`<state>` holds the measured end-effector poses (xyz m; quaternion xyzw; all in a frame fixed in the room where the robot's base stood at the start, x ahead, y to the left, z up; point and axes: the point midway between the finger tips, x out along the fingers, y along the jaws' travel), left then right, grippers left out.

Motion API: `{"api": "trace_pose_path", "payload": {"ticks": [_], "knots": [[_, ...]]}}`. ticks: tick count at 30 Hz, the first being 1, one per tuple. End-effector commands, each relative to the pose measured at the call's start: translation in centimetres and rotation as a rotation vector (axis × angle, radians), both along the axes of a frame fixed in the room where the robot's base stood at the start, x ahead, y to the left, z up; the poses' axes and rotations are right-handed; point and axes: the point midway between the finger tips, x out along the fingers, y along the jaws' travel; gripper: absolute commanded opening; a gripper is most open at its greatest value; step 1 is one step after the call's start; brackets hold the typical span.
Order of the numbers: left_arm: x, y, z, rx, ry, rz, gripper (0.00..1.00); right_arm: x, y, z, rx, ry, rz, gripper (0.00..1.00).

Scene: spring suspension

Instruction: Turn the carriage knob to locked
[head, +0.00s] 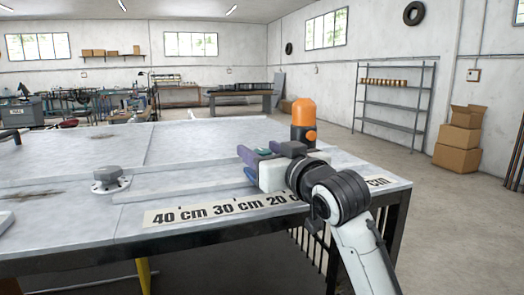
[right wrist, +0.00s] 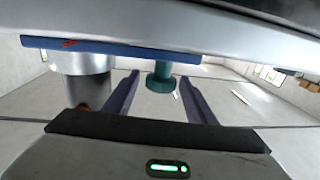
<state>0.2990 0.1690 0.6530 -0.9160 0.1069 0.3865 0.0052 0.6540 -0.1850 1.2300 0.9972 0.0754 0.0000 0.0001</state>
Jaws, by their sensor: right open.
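A small teal knob (right wrist: 160,76) shows in the right wrist view below a blue bar (right wrist: 110,52) with a red mark. I take it for the carriage knob; its locked or unlocked setting cannot be read. In the head view a bit of teal (head: 264,153) shows by my right gripper (head: 256,158), mostly hidden by it. The right gripper is open, its purple fingers (right wrist: 160,90) to either side of the knob in the wrist picture, with gaps showing. Whether it touches the knob I cannot tell. My left gripper is not in view.
An orange-topped post (head: 303,110) stands just behind my right gripper. A grey knob on a round white base (head: 110,180) sits at the left of the table (head: 190,140). A centimetre scale (head: 215,209) runs along the front edge. The table's middle is clear.

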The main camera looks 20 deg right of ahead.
Motion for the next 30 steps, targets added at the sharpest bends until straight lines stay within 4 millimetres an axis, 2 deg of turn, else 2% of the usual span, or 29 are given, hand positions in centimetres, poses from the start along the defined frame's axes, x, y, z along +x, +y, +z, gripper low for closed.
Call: {"api": "trace_pose_path", "payload": {"ticks": [2, 9, 21, 30], "knots": [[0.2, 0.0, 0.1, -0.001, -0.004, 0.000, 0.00, 0.0, 0.0, 0.0, 0.000, 0.000, 0.000, 0.47], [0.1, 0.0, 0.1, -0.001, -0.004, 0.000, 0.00, 0.0, 0.0, 0.0, 0.000, 0.000, 0.000, 0.09], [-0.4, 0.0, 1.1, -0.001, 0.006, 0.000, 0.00, 0.0, 0.1, 0.0, 0.001, 0.002, -0.116, 0.10], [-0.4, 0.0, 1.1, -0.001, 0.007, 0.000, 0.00, 0.0, 0.0, 0.0, 0.000, 0.000, -0.133, 0.10]]}}
